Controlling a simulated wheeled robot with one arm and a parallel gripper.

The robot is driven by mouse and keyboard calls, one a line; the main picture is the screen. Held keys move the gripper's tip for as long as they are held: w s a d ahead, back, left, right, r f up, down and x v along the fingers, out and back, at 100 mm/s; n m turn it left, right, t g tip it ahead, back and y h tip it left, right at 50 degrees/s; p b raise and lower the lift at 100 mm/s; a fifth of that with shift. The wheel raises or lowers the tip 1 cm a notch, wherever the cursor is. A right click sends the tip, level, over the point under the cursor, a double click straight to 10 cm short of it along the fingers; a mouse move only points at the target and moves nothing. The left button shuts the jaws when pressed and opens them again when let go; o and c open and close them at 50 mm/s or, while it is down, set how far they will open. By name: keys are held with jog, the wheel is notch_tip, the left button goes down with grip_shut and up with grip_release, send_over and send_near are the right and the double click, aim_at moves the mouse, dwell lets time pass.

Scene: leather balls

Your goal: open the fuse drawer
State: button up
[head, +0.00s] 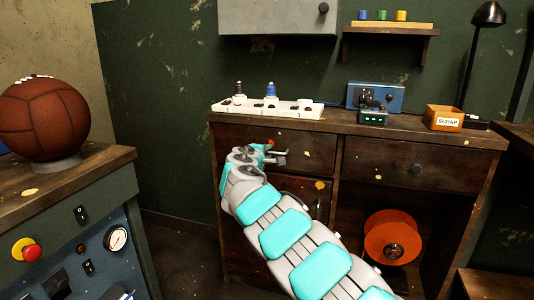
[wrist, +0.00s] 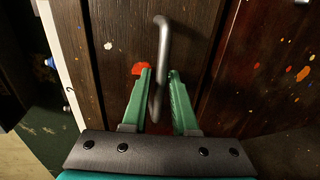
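The dark wooden drawer front (head: 312,150) at the upper left of the cabinet is closed in the head view. I take it for the fuse drawer, though I see no readable label. My gripper (head: 280,157) is at this front. In the wrist view the drawer front (wrist: 108,45) fills the left and middle. Its grey metal bar handle (wrist: 162,50) runs between the two green fingers of my gripper (wrist: 160,72). The fingers are apart, one on each side of the bar, with gaps visible. An orange-red patch (wrist: 139,68) shows by the left fingertip.
A white power strip (head: 290,108) lies on the cabinet top above the drawer. Another drawer (head: 375,160) with a round knob is to the right, above an open bay with an orange reel (head: 394,240). A bench with a ball (head: 42,120) stands at left.

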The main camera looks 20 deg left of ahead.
grip_shut()
dwell(1.4)
